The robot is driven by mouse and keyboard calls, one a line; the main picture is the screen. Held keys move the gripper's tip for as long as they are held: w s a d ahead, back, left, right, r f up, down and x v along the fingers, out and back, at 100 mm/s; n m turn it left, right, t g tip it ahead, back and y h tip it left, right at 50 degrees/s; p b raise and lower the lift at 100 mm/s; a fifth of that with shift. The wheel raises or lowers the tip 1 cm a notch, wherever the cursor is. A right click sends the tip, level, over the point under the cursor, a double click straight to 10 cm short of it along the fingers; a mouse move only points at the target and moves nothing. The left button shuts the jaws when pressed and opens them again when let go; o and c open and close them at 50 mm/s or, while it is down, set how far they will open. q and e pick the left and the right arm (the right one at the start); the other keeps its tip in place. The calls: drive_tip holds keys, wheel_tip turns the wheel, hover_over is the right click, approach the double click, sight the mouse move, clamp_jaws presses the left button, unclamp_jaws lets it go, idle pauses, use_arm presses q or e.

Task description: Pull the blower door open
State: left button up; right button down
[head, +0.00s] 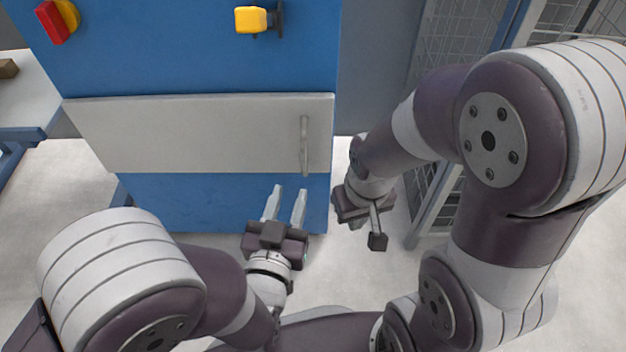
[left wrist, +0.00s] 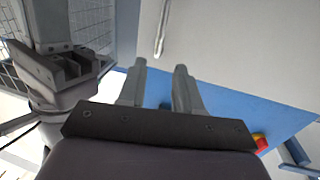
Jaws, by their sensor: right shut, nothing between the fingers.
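The blower door (head: 200,135) is a light grey panel on the front of a blue cabinet, and it appears closed. Its upright bar handle (head: 304,145) is near the door's right end. The handle (left wrist: 161,30) also shows in the left wrist view, beyond the fingertips. My left gripper (head: 286,190) is below the handle in the head view, its two fingers apart with nothing between them. Its fingers (left wrist: 160,66) point toward the door and do not touch the handle. My right gripper (head: 362,207) is right of the cabinet, away from the door, shut and empty; its fingertips are hard to make out.
The blue cabinet (head: 160,50) carries a red and yellow switch (head: 57,20) and a yellow knob (head: 250,19). A wire mesh fence (head: 450,60) stands to the right. A table (head: 25,90) stands at the left. Pale floor is clear left of the cabinet.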

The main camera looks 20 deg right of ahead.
sight(303, 150)
use_arm(q)
drive_tip(key=b+x, duration=0.2)
drive_tip(key=x, duration=0.9)
drive_tip(key=shift+w+d+r, duration=0.1)
drive_tip(key=shift+w+d, duration=0.05)
drive_tip(key=shift+w, duration=0.05)
drive_tip(key=shift+w+d+r, duration=0.1)
drive_tip(key=shift+w+d, duration=0.15)
drive_tip(key=shift+w, duration=0.25)
clamp_jaws()
